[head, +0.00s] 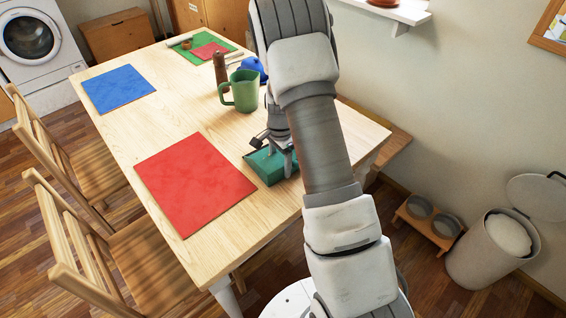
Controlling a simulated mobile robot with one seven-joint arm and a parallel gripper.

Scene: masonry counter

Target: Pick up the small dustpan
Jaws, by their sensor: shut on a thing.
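The small dustpan (266,167) is green and lies on or just above the wooden table (205,138), near its right side. I cannot tell whether it touches the tabletop. My gripper (285,160) is at the dustpan, pointing down, and is shut on it. My arm hides part of the gripper and the dustpan's right side.
A red mat (194,182) lies left of the dustpan, and a blue mat (118,89) lies farther back. A green mug (241,91), a brown bottle-like thing (220,72) and a blue item (252,66) stand behind. Chairs (95,250) line the left side.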

